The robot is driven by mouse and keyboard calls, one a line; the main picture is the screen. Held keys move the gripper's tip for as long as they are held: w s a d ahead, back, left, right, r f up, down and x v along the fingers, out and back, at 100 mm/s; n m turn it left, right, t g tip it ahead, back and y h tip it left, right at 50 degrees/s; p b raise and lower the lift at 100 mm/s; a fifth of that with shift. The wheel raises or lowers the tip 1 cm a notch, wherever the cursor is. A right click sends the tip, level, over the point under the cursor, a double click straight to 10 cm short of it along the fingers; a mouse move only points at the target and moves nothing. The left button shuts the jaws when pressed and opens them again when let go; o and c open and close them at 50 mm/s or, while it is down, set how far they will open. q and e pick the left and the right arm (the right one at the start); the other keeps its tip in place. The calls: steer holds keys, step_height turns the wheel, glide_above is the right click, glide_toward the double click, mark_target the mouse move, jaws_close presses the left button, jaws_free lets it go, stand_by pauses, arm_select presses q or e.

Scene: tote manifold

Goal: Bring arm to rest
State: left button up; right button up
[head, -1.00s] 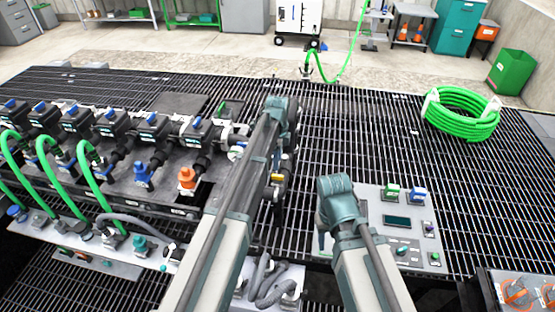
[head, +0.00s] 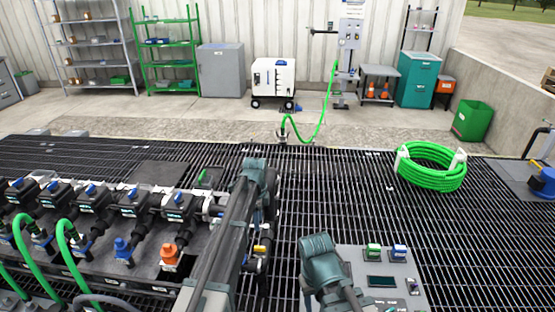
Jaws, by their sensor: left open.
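My left arm rises from the bottom of the head view to a teal joint, then folds down. My left gripper (head: 262,248) is open, low beside the right end of the valve manifold, partly hidden behind my own arm. I see nothing held in it, and whether it touches the manifold is not clear. My right arm shows as a teal joint in front of the control panel (head: 378,302); its gripper is out of sight. The manifold (head: 120,250) carries several black valves, a blue cap (head: 122,249) and an orange cap (head: 169,255).
A coiled green hose (head: 431,168) lies on the grating (head: 340,190) at right. Another green hose (head: 324,118) hangs from a stand at the back. A white wheeled cabinet (head: 273,80), shelves (head: 165,45) and a green bin (head: 472,120) stand beyond. The grating's middle right is clear.

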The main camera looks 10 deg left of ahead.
arm_select(q)
steer(key=s+d+n, duration=0.2)
steer(key=s+n, duration=0.2)
steer(key=s, duration=0.5)
steer(key=s+d+n, duration=0.3)
steer(key=s+n, duration=0.2)
steer(key=s, duration=0.5)
steer(key=s+d+n+y, duration=0.1)
steer(key=s+d+n, duration=0.2)
steer(key=s, duration=0.7)
steer(key=shift+d+n, duration=0.2)
steer(key=shift+n, duration=1)
